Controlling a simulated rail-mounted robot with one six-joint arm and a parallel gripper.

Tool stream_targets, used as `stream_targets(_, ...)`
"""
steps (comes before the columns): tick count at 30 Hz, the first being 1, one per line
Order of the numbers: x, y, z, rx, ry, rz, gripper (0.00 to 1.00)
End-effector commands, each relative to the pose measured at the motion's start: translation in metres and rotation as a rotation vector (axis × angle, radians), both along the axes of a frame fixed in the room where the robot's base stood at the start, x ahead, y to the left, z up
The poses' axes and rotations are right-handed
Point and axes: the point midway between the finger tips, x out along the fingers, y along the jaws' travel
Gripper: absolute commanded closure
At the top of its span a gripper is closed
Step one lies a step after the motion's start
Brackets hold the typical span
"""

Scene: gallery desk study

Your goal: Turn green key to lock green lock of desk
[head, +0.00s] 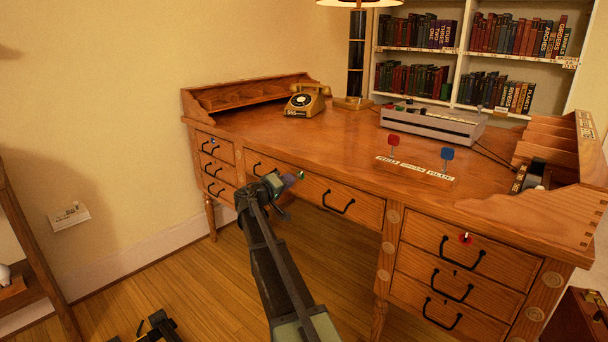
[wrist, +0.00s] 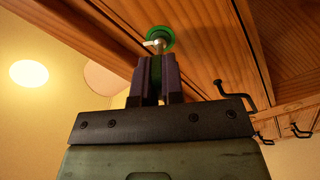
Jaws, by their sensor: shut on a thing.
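The wooden desk (head: 345,152) stands ahead in the head view. Its green lock (wrist: 160,37) is a green ring on the drawer front in the wrist view. My gripper (head: 291,180) is at the middle drawer in the head view. In the wrist view my gripper (wrist: 155,68) is shut on the green key (wrist: 156,75), held between its two fingers. The key points at the lock, and a pale metal piece shows at the lock's centre. I cannot tell how deep the key sits. In the head view the arm and fingers hide most of the key and lock.
A red key (head: 393,140) and a blue key (head: 447,153) stand upright on the desktop by a label strip. A red lock (head: 465,238) is on the right top drawer, a blue lock (head: 213,142) on the left. A phone (head: 306,100) and a grey machine (head: 432,122) stand behind.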

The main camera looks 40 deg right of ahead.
Motion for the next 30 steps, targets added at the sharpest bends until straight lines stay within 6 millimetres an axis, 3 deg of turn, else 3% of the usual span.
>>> stream_targets(26,0.0008,-0.0007,-0.001,0.001,0.004,0.001,1.0)
stream_targets(30,0.0009,-0.0007,-0.001,-0.035,0.177,0.001,1.0)
